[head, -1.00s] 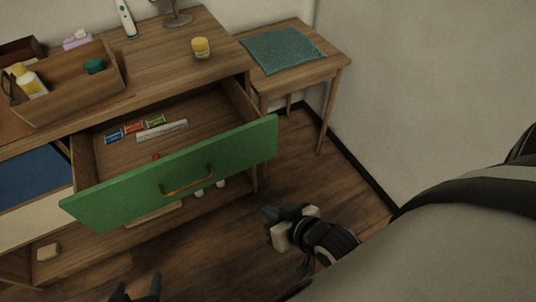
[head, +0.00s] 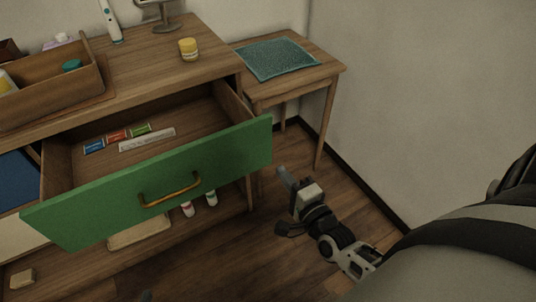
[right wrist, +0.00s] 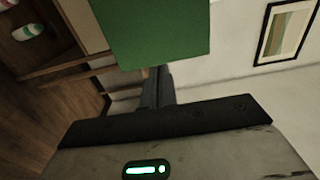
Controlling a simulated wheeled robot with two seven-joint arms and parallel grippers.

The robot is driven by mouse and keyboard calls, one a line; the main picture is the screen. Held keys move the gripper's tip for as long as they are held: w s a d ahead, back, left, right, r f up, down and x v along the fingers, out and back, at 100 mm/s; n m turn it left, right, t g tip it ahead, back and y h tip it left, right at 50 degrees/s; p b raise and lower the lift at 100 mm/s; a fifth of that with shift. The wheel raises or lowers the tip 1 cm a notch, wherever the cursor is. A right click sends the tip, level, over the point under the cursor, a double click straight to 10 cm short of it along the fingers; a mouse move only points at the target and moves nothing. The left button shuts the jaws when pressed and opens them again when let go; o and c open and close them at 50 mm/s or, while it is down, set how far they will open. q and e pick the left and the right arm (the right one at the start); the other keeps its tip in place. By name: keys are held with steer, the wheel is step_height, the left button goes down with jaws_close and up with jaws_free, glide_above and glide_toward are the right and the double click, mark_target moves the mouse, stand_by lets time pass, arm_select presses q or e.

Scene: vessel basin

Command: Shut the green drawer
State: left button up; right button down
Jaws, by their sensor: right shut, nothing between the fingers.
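The green drawer (head: 105,205) stands pulled out of the wooden cabinet, with a brass handle (head: 170,190) on its front. Inside it lie several small coloured boxes and a white strip. My right gripper (head: 284,176) is shut and empty, just right of the drawer front's right end and apart from it in the head view. The green front (right wrist: 155,30) also shows in the right wrist view, beyond the shut fingers (right wrist: 157,85).
A wooden organiser (head: 55,90) and a yellow jar (head: 188,49) stand on the cabinet top. A side table (head: 335,71) with a teal cloth (head: 275,59) stands right of it. Floor in front is clear.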

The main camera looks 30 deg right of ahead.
mark_target(262, 147)
steer(key=w, duration=0.8)
steer(key=shift+d, duration=0.15)
